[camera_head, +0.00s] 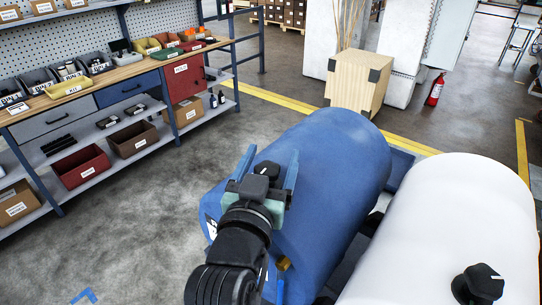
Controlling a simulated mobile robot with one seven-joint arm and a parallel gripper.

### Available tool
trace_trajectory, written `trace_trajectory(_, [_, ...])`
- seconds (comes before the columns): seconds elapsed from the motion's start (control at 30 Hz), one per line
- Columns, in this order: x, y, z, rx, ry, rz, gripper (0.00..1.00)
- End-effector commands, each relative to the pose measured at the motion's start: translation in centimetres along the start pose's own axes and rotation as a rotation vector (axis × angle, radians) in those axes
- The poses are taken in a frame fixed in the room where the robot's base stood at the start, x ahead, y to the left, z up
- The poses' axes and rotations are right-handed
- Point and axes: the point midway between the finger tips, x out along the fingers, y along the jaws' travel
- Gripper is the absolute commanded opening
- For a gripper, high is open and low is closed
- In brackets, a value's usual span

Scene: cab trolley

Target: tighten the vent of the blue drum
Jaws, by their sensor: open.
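The blue drum (340,160) lies on its side in the middle of the view, its long axis running away from me. My gripper (268,168) is over its upper left side with its two fingers apart. A black knob-like part (266,169), apparently the blue drum's vent, shows between the fingers. I cannot tell whether the fingers touch it. My wrist and arm hide the near part of the drum around it. A small brass-coloured fitting (284,263) shows low on the drum's near end.
A white drum (450,220) with a black knob (481,283) lies close on the right. A wooden crate (359,83) stands beyond the blue drum. A workbench (120,75) with bins lines the left. A fire extinguisher (435,90) stands at the back right. The floor (140,220) left of the drum is clear.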

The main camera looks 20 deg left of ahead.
Motion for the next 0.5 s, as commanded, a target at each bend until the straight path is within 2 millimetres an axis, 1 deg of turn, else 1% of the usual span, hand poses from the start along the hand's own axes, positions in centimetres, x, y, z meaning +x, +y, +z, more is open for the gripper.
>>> trace_trajectory(0.07, [-0.01,0.0,0.01,0.0,0.0,0.0,0.78])
trace_trajectory(0.1, [-0.02,0.0,0.01,0.0,0.0,0.0,0.71])
trace_trajectory(0.17, [-0.02,-0.01,0.01,0.0,0.0,0.0,0.6])
trace_trajectory(0.2, [-0.03,-0.01,0.01,0.0,0.0,0.0,0.53])
trace_trajectory(0.5, [-0.04,-0.02,0.01,0.0,0.0,0.0,0.0])
